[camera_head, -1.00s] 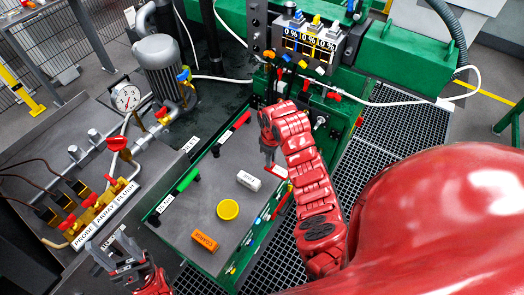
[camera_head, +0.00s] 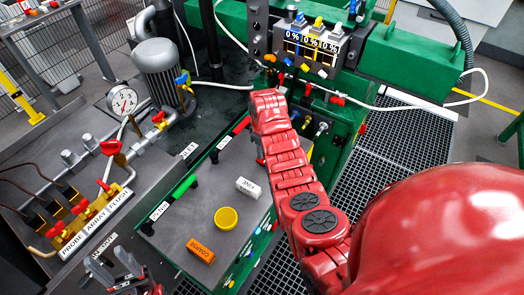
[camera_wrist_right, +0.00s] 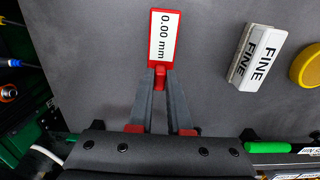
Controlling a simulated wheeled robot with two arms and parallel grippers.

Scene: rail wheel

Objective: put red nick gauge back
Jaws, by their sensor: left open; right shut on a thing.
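The red nick gauge (camera_wrist_right: 164,40), a small red plate with a white label reading 0.00 mm, shows in the right wrist view. My right gripper (camera_wrist_right: 160,76) is shut on its short red stem. The gauge is over the grey bench top; I cannot tell whether it touches it. In the head view my right gripper (camera_head: 262,158) is mostly hidden by its own arm, and the gauge cannot be made out. My left gripper (camera_head: 122,282) is open and empty at the lower left, by the bench's front corner.
The grey bench top (camera_head: 185,228) holds a white FINE block (camera_head: 248,187), a yellow round piece (camera_head: 226,218) and an orange COARSE block (camera_head: 201,250). A green-handled tool (camera_head: 184,187) and a red-handled tool (camera_head: 242,125) lie along its left edge. Piping with valves (camera_head: 85,207) stands left.

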